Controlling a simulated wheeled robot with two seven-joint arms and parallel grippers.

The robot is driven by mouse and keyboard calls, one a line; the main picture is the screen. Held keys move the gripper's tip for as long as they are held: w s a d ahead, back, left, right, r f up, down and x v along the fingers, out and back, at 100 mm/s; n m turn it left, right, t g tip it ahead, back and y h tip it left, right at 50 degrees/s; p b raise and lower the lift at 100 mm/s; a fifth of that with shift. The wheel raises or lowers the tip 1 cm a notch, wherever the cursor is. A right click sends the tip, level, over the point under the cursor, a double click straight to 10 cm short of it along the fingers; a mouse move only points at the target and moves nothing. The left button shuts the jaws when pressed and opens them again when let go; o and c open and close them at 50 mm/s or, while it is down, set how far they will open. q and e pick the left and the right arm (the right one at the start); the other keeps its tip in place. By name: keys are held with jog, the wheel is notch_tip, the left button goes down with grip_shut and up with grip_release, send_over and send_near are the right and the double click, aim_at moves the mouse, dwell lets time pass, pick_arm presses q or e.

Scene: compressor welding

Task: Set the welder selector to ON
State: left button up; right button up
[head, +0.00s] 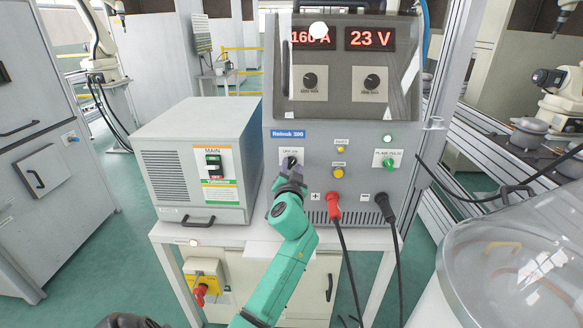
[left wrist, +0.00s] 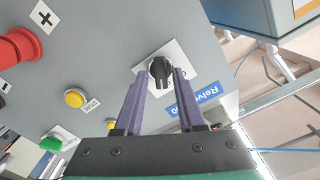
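The welder (head: 345,120) is a grey box on a white cart, with lit displays reading 160 A and 23 V. Its selector (head: 291,160) is a black knob on a white label plate at the left of the front panel, partly hidden by my gripper in the head view. In the left wrist view the selector (left wrist: 160,71) sits between the two purple fingers of my left gripper (left wrist: 157,80). The fingers are apart, with a small gap visible on each side of the knob. I cannot tell which setting the knob points to.
A grey MAIN box (head: 200,160) stands left of the welder. A yellow button (head: 338,172), a green knob (head: 388,163), a red plug (head: 333,205) and a black plug (head: 384,206) with hanging cables are right of the selector. A clear-domed container (head: 515,265) stands at lower right.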

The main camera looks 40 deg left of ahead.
dwell(0.3)
pick_arm(q)
jog(key=b+v, duration=0.3)
jog(key=v, duration=1.1)
jog(key=shift+s+d, duration=0.2)
